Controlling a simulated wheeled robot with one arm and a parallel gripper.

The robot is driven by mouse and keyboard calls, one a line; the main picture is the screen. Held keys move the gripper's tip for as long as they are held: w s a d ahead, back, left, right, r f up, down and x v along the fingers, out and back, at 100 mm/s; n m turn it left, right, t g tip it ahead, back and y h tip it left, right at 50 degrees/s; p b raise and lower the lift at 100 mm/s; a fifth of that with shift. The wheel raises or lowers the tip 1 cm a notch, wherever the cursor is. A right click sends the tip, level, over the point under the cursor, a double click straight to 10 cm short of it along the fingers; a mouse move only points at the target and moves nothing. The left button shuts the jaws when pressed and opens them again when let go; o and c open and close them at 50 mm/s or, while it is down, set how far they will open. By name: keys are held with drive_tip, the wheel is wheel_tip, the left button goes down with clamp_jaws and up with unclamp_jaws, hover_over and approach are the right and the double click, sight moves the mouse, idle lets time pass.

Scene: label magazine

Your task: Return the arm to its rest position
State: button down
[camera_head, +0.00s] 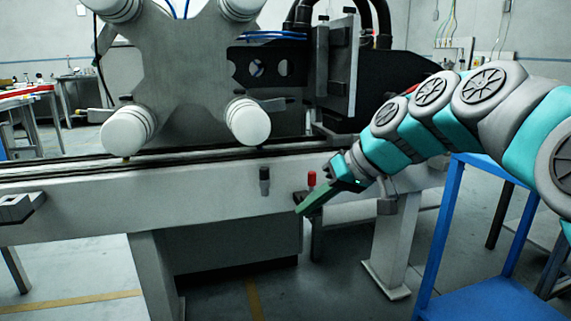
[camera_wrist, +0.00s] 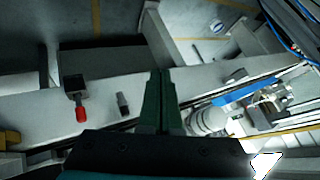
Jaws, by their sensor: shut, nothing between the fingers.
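My arm, teal and grey, reaches in from the right in the head view. My gripper (camera_head: 303,209) has green fingers and hangs in front of the machine's long grey beam (camera_head: 90,207), pointing down and left. In the wrist view my gripper (camera_wrist: 161,75) shows its two fingers side by side, shut with nothing between them. From these frames I cannot tell whether the fingertips touch the beam.
A red-tipped knob (camera_head: 311,179) and a dark knob (camera_head: 264,180) are on the beam near my gripper. The labelling machine (camera_head: 180,65) with white rollers stands behind. A blue frame table (camera_head: 490,300) stands under my arm at right.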

drive_tip(key=s+d+f+m+g+h, duration=0.1)
drive_tip(key=s+d+f+g+h, duration=0.1)
drive_tip(key=s+f, duration=0.5)
drive_tip(key=s+d+f+m+g+h+p, duration=0.1)
drive_tip(key=s+d+f, duration=0.4)
drive_tip(key=s, duration=0.8)
drive_tip(key=s+d+f+m+g+h+p, duration=0.1)
drive_tip(key=s+d+f+m+g+h, duration=0.1)
drive_tip(key=s+f, duration=0.7)
drive_tip(key=s+d+m+h, duration=0.1)
drive_tip(key=s+h, duration=0.1)
drive_tip(key=shift+d+f+g+h, duration=0.3)
drive_tip(key=shift+f+g, duration=0.05)
drive_tip(key=shift+g, duration=0.05)
